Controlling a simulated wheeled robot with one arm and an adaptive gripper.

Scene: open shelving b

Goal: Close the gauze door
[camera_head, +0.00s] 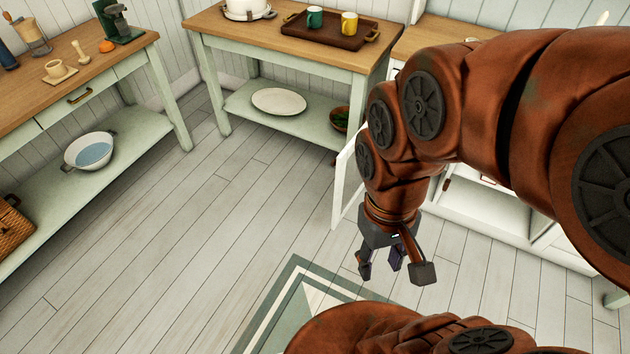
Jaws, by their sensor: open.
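A white cabinet door (344,182) stands swung open at the left side of a low white cabinet (490,232). It looks like the gauze door, but I see it nearly edge-on and cannot make out any gauze. My arm hides its right part and much of the cabinet front. My gripper (392,268) is open and empty, pointing down above the floor. In the picture it is below and right of the door, with no visible contact. The open cabinet interior (488,207) shows to the right of my arm.
A wooden-topped table (290,50) stands behind, with a brown tray (330,35) holding a green and a yellow mug. A counter with a lower shelf (60,187) is at left. The plank floor (210,220) is clear between them. A patterned rug (290,305) lies in front.

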